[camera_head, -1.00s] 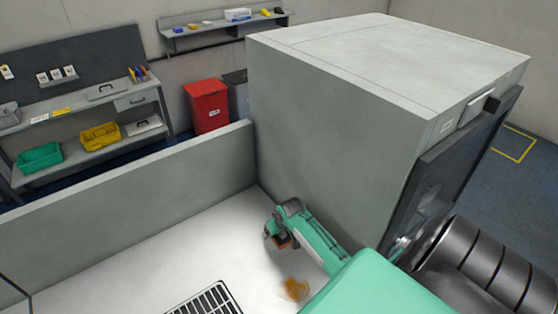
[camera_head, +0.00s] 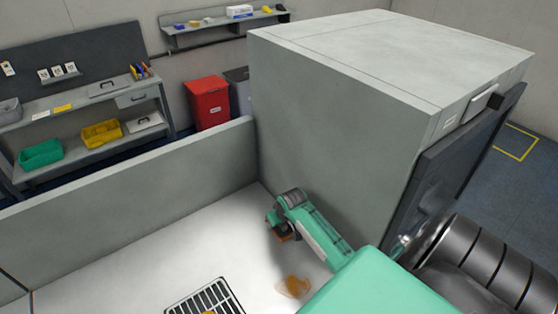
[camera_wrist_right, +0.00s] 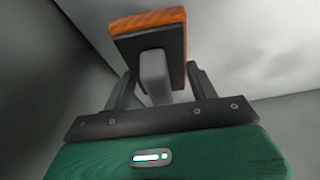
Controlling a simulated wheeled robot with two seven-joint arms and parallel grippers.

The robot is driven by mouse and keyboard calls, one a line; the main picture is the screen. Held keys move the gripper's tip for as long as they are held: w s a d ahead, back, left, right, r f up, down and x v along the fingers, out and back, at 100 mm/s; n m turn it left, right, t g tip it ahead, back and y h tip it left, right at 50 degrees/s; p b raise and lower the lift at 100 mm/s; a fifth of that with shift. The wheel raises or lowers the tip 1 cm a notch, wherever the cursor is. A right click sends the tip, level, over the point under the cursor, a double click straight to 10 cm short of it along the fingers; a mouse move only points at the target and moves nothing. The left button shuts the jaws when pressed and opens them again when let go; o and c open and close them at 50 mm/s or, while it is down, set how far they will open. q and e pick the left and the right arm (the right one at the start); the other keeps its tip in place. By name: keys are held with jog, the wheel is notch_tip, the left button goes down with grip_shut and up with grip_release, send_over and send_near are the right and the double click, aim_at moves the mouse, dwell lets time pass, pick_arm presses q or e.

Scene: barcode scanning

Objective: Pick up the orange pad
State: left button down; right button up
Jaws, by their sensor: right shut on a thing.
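The orange pad (camera_wrist_right: 148,20) is an orange block on a black backing with a grey grip in the right wrist view. My right gripper (camera_wrist_right: 157,82) is shut on that grip, with a dark finger on each side. In the head view a small part of the orange pad (camera_head: 285,238) shows below my right gripper (camera_head: 280,225), close to the grey machine wall and over the white surface. Whether the pad touches the surface cannot be told. My left gripper is not in view.
A brownish-orange stain (camera_head: 293,287) lies on the white surface (camera_head: 130,265) near my right arm. A black grate (camera_head: 205,298) is at the front. A low grey wall (camera_head: 130,170) and a large grey machine box (camera_head: 330,110) bound the surface.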

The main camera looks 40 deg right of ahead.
notch_tip(320, 180, up, 18)
jog(key=b, duration=0.4)
jog(key=shift+f+b, duration=0.25)
jog(key=shift+b, duration=0.05)
jog(key=o, duration=0.4)
jog(key=shift+c, duration=1.4)
jog(key=shift+f, duration=0.1)
